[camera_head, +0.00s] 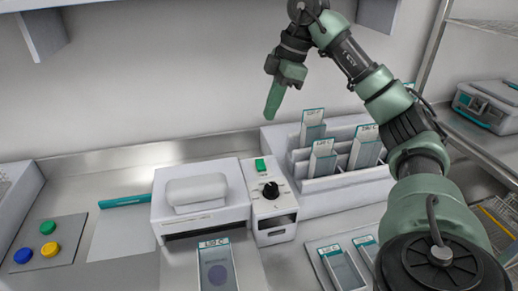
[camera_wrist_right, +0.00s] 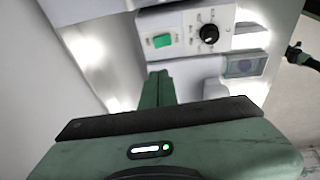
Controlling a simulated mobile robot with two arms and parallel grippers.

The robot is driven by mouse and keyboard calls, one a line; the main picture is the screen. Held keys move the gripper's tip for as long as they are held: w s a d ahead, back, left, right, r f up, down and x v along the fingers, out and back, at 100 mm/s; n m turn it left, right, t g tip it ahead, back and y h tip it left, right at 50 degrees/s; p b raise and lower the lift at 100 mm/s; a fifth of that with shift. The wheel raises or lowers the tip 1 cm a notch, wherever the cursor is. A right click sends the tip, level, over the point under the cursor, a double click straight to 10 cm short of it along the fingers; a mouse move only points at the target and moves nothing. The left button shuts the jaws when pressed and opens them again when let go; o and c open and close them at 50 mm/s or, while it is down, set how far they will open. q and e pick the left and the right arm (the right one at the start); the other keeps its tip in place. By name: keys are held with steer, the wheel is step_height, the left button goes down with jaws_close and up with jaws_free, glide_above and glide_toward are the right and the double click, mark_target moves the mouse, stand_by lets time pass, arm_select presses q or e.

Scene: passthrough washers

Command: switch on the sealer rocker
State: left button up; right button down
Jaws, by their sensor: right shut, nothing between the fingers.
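The sealer (camera_head: 200,200) is a white machine with a rounded lid on the steel bench. Its control box (camera_head: 271,205) stands at its right side, with a green rocker (camera_head: 260,165) at the top and a black knob (camera_head: 270,190) below. The right wrist view also shows the green rocker (camera_wrist_right: 162,41) and the black knob (camera_wrist_right: 209,33). My right gripper (camera_head: 271,107) is shut and empty, pointing down above and behind the box, apart from the rocker. Its fingers (camera_wrist_right: 157,88) show below the rocker in the wrist view. My left gripper is out of view.
A white rack (camera_head: 340,180) with several labelled pouches stands right of the box. A pouch (camera_head: 217,265) labelled LOT C lies before the sealer. A tray (camera_head: 320,250) with pouches lies front right. Coloured buttons (camera_head: 48,252) and a teal tool (camera_head: 122,201) are at left.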

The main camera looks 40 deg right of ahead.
glide_toward(259, 160)
steer(key=f, duration=0.1)
steer(key=w+a+f, duration=0.1)
steer(key=f, duration=0.1)
steer(key=a+f+p, duration=0.1)
steer(key=shift+w+a+f, duration=0.15)
steer(key=shift+w+f, duration=0.15)
steer(key=shift+f, duration=0.05)
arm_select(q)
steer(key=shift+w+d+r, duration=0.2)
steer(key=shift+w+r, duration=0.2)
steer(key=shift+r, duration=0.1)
arm_select(e)
steer(key=shift+w+f, duration=0.15)
steer(key=shift+f, duration=0.5)
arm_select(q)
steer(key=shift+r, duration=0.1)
